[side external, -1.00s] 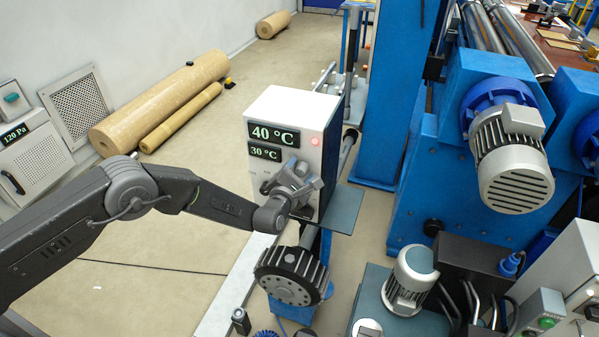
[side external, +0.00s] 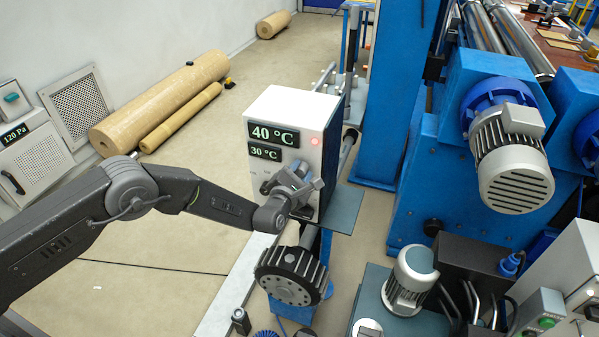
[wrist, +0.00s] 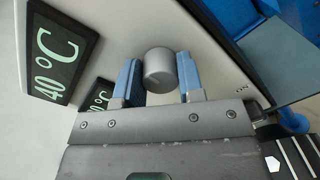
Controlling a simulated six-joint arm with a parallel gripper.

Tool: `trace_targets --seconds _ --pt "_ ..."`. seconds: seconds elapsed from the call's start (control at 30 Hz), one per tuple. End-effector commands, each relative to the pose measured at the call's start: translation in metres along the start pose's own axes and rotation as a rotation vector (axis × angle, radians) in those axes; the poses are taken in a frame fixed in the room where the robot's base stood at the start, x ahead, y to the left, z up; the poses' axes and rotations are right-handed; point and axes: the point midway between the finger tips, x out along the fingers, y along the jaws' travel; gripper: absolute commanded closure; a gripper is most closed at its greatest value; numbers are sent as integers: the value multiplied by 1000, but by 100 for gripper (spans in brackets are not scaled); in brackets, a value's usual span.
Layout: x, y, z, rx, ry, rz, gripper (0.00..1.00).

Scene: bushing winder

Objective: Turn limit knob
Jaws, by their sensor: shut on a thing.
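The limit knob (wrist: 159,70) is a grey round cylinder on the front of the white control box (side external: 285,104). In the wrist view the two blue fingers of my gripper (wrist: 160,80) stand on either side of it, shut on it. The gripper is tilted relative to the box's displays. In the side view my gripper (side external: 294,181) covers the knob. The upper display (side external: 273,132) reads 40 °C and the lower display (side external: 265,152) reads 30 °C.
A grey plate (side external: 342,208) sticks out beside the box's lower right. A black ribbed wheel (side external: 290,277) is below my gripper. Blue machinery with a motor (side external: 512,172) stands to the right. Brown rolls (side external: 165,100) lie on the open floor at left.

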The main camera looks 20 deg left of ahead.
Motion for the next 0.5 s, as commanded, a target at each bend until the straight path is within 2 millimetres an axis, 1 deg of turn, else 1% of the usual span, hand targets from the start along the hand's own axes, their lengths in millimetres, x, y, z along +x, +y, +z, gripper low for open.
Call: trace_targets --seconds 0.27,0.5 --pt "0 0 0 118 3 -3 88" --pt "0 0 0 322 9 -8 88"
